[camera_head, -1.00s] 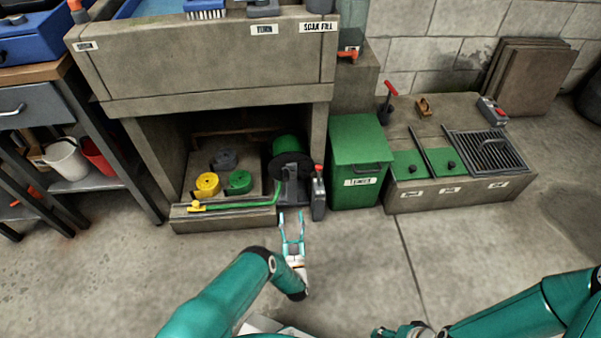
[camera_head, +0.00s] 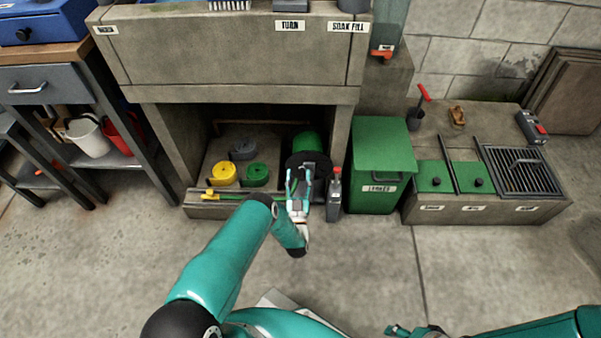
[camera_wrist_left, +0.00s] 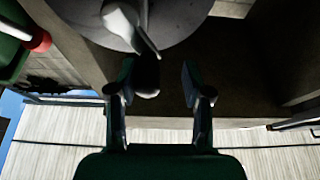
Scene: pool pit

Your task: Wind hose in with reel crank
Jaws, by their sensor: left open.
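The hose reel, with its green drum (camera_head: 307,141) and dark side disc (camera_head: 308,158), stands in the recess under the concrete basin. The green hose (camera_head: 235,196) lies along the recess's front ledge, with a yellow end (camera_head: 209,195) at left. My left gripper (camera_head: 299,172) is open and empty in front of the reel, covering part of it. In the left wrist view, the reel's disc (camera_wrist_left: 185,22) carries a pale crank arm (camera_wrist_left: 122,18). A dark rounded piece (camera_wrist_left: 147,80), perhaps the crank's knob, shows between the open fingers (camera_wrist_left: 158,82). My right gripper (camera_head: 410,331) is at the bottom edge.
Yellow (camera_head: 223,175), green (camera_head: 256,175) and grey (camera_head: 243,150) coils lie left of the reel. A grey canister with a red top (camera_head: 334,196) stands close at right, beside a green bin (camera_head: 380,165). A drawer bench (camera_head: 50,86) stands left.

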